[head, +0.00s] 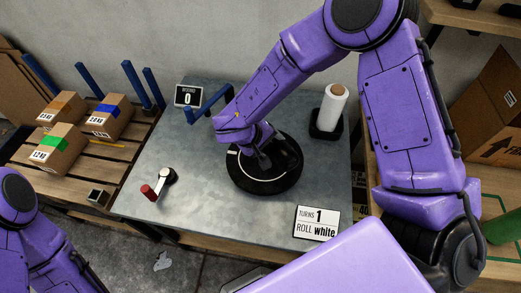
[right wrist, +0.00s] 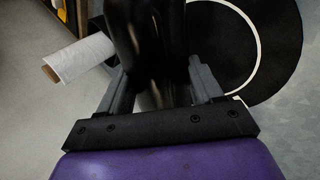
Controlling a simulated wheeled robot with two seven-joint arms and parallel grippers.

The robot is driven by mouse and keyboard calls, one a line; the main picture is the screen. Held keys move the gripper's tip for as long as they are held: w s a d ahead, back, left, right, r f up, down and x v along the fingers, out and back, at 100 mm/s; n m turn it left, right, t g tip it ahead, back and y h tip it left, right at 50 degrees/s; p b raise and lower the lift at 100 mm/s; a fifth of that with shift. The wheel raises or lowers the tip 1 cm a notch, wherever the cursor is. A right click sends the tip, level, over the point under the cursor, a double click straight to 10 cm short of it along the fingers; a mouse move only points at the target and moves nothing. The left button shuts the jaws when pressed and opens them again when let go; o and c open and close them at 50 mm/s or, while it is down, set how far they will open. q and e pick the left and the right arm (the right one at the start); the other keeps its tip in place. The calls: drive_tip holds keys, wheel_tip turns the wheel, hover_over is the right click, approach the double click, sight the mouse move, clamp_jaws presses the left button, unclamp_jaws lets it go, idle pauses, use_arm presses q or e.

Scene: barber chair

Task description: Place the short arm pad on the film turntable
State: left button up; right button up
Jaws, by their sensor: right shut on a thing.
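The film turntable (head: 285,180) is a round black disc with a white ring line, standing on the grey table; part of it also shows at the upper right of the right wrist view (right wrist: 283,58). My right gripper (head: 264,162) is low over the disc in the head view. In the right wrist view its fingers (right wrist: 160,88) are shut on a glossy black padded piece, apparently the short arm pad (right wrist: 150,35). My arm and the dark disc make it hard to tell whether the pad touches the turntable. My left gripper is out of view.
A white film roll (head: 330,108) stands in a black holder behind right. Signs "WOUND 0" (head: 188,96) and "TURNS 1 ROLL white" (head: 316,222) stand on the table (head: 200,220). Taped boxes (head: 58,149) sit on a pallet.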

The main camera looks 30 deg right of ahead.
drive_tip(key=w+f, duration=0.1)
drive_tip(key=f, duration=0.1)
drive_tip(key=w+a+f, duration=0.1)
drive_tip(key=w+f, duration=0.1)
drive_tip(key=shift+w+a+f, duration=0.15)
drive_tip(key=shift+w+f, duration=0.05)
drive_tip(key=shift+w, duration=0.05)
drive_tip(key=shift+f, duration=1.5)
drive_tip(key=o, duration=1)
drive_tip(key=shift+f, duration=0.1)
drive_tip(key=v, duration=1.2)
drive_tip(key=shift+b, duration=0.3)
